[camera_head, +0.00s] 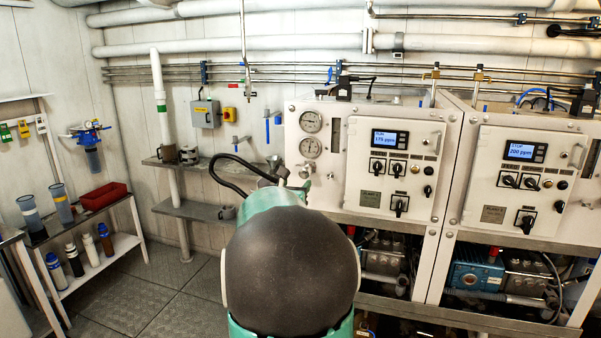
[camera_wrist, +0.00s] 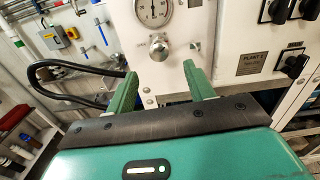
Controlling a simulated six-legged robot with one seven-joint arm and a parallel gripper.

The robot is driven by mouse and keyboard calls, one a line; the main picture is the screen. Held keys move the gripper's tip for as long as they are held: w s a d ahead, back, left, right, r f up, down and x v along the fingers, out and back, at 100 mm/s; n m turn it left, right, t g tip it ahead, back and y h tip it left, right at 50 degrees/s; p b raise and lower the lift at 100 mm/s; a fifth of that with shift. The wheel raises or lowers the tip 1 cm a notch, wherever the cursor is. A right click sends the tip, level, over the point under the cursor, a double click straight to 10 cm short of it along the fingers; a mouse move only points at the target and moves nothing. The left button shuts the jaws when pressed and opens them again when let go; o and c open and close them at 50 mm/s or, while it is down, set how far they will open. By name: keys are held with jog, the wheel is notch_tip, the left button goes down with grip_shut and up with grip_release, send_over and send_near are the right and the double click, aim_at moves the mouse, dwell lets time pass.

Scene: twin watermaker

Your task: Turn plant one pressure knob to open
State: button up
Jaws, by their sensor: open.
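The silver round pressure knob (camera_wrist: 158,46) sits on the white plant one panel, below a pressure gauge (camera_wrist: 153,10). In the head view the knob (camera_head: 306,170) shows just above my arm, under two gauges. My gripper (camera_wrist: 160,70) is open, its two green fingers pointing at the panel. The knob appears between and just beyond the fingertips, nothing is held, and I see no clear contact. The knob's setting cannot be read. A plate reading PLANT 1 (camera_wrist: 256,62) is on the panel to the right. My arm hides most of the gripper in the head view.
Plant one's control box (camera_head: 395,165) with a lit display and black switches is right of the knob. A second plant (camera_head: 520,175) stands farther right. A black hose (camera_wrist: 60,68) curves left of my fingers. Shelves (camera_head: 205,209) stand left; floor (camera_head: 130,295) is clear there.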

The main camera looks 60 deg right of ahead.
aim_at(304, 173)
jog(key=d, duration=0.3)
jog(key=w+d, duration=0.1)
jog(key=d, duration=0.3)
jog(key=w+d, duration=0.1)
jog(key=d, duration=0.3)
jog(key=shift+d, duration=0.2)
jog(key=c, duration=1)
jog(key=shift+n, duration=0.3)
